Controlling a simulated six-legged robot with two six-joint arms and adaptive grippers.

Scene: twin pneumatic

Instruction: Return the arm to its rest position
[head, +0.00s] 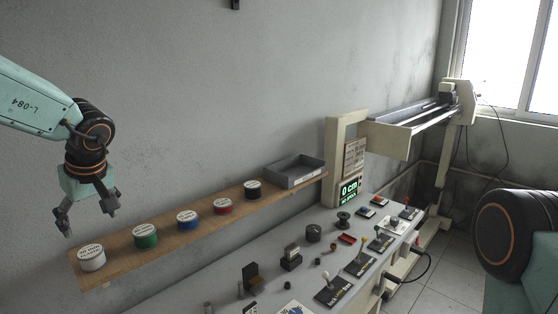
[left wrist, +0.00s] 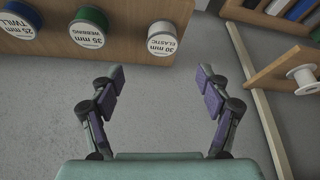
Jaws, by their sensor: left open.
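My left arm comes in from the left in the head view, and its gripper (head: 91,221) hangs pointing down with its fingers spread. It holds nothing. It is above and beside the left end of the wooden shelf (head: 122,265), near the white-topped spool (head: 92,257), and does not appear to touch it. In the left wrist view the two fingers of the left gripper (left wrist: 160,85) stand wide apart with only grey surface between them. My right gripper is in neither view; a dark round joint of mine shows at the right edge of the head view.
The shelf carries green (head: 145,236), blue (head: 189,220), red (head: 222,206) and black (head: 252,190) spools and a grey tray (head: 295,172). A grey bench (head: 230,285) with levers and small parts lies below. A display panel (head: 348,190) stands behind it. Wall space above the shelf is clear.

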